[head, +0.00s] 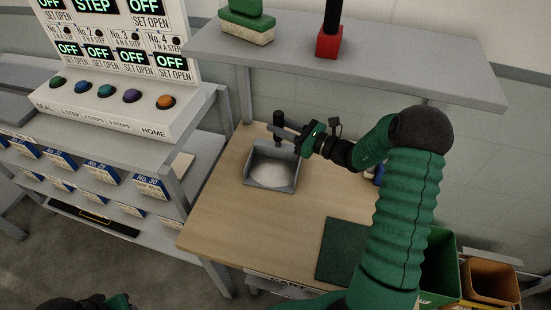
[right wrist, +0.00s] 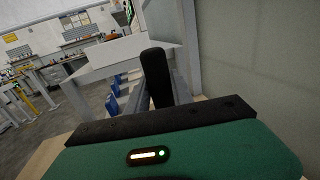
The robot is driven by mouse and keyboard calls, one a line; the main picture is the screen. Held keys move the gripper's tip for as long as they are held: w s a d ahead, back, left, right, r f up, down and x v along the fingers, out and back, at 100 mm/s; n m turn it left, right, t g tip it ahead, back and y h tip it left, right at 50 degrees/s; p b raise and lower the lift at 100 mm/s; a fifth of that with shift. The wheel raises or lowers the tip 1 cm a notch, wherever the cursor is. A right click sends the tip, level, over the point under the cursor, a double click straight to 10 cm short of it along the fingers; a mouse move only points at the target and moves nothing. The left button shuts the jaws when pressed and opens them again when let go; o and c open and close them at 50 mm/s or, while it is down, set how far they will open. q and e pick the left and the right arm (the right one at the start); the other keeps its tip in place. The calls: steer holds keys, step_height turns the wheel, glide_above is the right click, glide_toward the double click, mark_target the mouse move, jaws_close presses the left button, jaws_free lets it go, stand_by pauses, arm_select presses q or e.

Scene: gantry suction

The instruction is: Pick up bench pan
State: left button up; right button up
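The bench pan (head: 256,178) is a grey, open-fronted pan with white powdery material in it, resting on the wooden bench. Its black upright handle (head: 278,118) rises at the back of the pan and also shows in the right wrist view (right wrist: 154,75). My right gripper (head: 284,138) is at the handle, its fingers on either side of it. The fingers look spread, with a slight gap beside the handle. My left gripper (head: 88,303) shows only in part at the bottom edge, and its fingers are not clear.
A grey shelf (head: 400,73) above the bench (head: 225,215) holds a green-topped brush (head: 246,22) and a red block with a black handle (head: 329,40). A green mat (head: 342,250) lies at the bench's front right. Green and orange bins (head: 490,280) stand right. A button panel (head: 110,110) is left.

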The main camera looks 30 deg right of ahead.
mark_target(283, 118)
jaws_close()
steer(key=shift+r, duration=0.1)
steer(key=shift+r+p, duration=0.35)
steer(key=shift+r, duration=1.3)
steer(key=shift+s, duration=0.15)
steer(key=s+a+r, duration=0.1)
steer(key=s+a, duration=0.7)
steer(key=s, duration=0.5)
steer(key=shift+a+r+p, duration=0.25)
steer(key=shift+a+p, duration=0.15)
steer(key=shift+p, duration=0.05)
